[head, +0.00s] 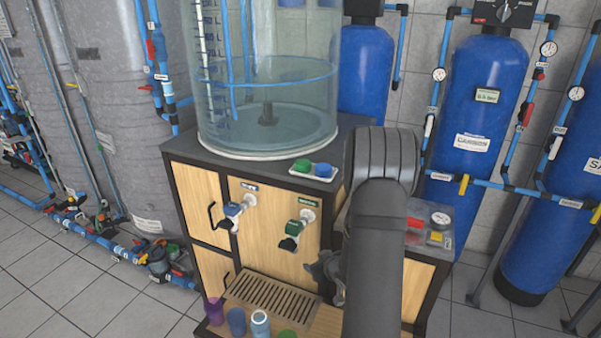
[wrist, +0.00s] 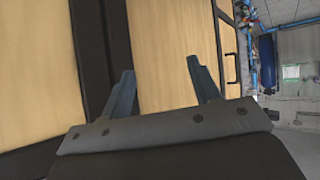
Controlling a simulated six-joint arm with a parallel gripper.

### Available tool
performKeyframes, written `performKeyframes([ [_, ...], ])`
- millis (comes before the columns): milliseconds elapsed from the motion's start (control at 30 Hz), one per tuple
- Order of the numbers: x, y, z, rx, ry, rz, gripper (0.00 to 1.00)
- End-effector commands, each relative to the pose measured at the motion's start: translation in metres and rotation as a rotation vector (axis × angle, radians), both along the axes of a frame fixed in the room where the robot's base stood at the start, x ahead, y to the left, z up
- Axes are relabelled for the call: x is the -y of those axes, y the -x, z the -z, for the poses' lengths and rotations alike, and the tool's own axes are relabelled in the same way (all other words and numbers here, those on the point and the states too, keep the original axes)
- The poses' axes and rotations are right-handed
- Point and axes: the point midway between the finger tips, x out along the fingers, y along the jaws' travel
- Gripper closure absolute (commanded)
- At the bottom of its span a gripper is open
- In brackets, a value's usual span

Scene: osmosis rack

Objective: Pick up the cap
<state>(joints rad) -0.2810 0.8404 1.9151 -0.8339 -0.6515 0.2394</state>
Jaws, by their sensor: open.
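A green cap-like piece (head: 304,166) and a blue cap-like piece (head: 323,170) sit on a small white tray (head: 300,174) at the front right edge of the cabinet top. I cannot tell which one is the cap. My gripper (head: 325,272) is low in front of the cabinet, below the tray and right of the green tap, partly hidden by my arm. The wrist view shows its two fingers (wrist: 165,82) apart with nothing between them, facing the light wood panel. Neither cap-like piece shows in the wrist view.
A clear tank (head: 265,100) stands behind the tray. A blue tap (head: 233,208) and a green tap (head: 297,228) jut from the cabinet front. Purple (head: 214,311), blue (head: 236,321) and light blue (head: 260,323) cups stand below, by a slatted grate (head: 270,298).

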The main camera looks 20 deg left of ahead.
Motion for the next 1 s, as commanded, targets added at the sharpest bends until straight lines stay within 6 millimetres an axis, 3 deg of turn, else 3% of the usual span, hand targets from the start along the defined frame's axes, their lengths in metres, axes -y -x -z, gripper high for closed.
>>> performKeyframes([
  [33, 0.012, -0.005, -0.016, 0.000, 0.051, 0.024, 0.44],
  [400, 0.113, -0.012, -0.098, -0.019, 0.405, 0.271, 0.44],
  [600, 0.154, -0.028, -0.148, 0.001, 0.536, 0.434, 0.44],
  [767, 0.154, -0.073, -0.190, -0.001, 0.584, 0.555, 0.44],
  [1000, 0.118, -0.127, -0.261, -0.104, 0.591, 0.663, 0.44],
])
